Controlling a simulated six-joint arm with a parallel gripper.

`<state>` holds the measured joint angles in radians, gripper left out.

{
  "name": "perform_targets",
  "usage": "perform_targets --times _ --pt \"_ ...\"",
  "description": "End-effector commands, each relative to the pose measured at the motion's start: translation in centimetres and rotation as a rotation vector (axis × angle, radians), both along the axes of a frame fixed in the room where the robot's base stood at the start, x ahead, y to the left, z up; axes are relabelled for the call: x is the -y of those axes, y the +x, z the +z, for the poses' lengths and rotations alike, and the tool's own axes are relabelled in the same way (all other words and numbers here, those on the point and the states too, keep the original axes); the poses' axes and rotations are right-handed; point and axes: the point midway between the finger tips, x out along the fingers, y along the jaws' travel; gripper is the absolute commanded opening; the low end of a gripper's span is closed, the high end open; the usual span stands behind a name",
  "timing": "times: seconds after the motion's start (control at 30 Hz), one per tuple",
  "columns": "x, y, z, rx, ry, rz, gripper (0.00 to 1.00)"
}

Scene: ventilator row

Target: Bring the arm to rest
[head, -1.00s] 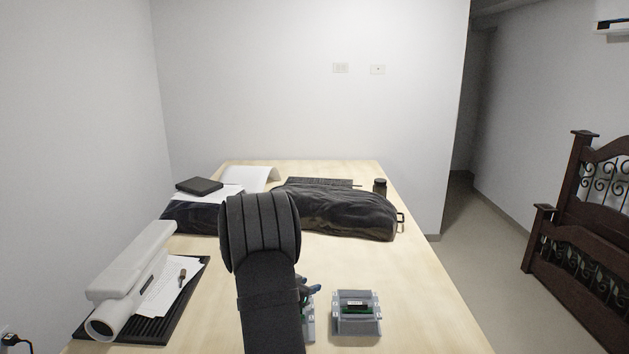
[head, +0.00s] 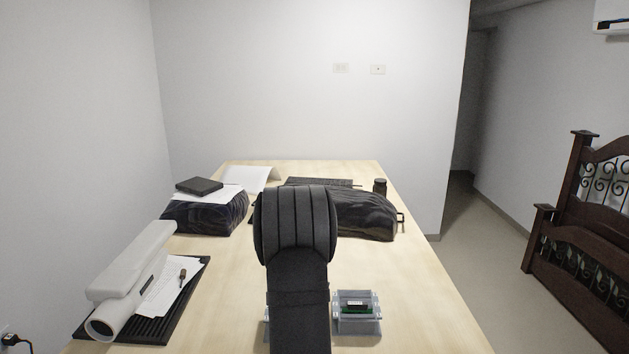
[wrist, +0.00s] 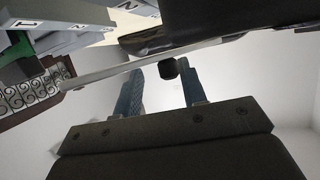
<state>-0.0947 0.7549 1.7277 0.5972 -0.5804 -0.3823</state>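My arm stands upright at the front middle of the table in the head view, and it hides my gripper there. In the wrist view my gripper (wrist: 162,88) shows two blue-grey fingers set apart, with nothing visibly held between them. A small dark round thing (wrist: 168,68) shows between the fingertips, seemingly beyond them; I cannot tell its distance. A grey module with a green board (head: 357,310) sits on the table just right of my arm. A second grey module (head: 267,318) is mostly hidden behind my arm.
Grey blocks with number labels (wrist: 62,22) fill the wrist view's upper left. A black bag (head: 366,214), a dark bottle (head: 380,186) and a keyboard (head: 318,182) lie at the back. A white device (head: 130,275) on a black tray (head: 150,330) is at left. The right front table is clear.

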Motion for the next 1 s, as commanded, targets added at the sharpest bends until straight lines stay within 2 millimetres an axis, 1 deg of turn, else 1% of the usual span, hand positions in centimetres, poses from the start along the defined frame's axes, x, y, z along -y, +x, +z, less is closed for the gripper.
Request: perform_targets --times 0.5,1.0 --pt "0.64 0.76 0.01 0.001 0.0 0.13 0.38" --pt "0.66 0.84 0.01 0.0 0.0 0.147 0.38"
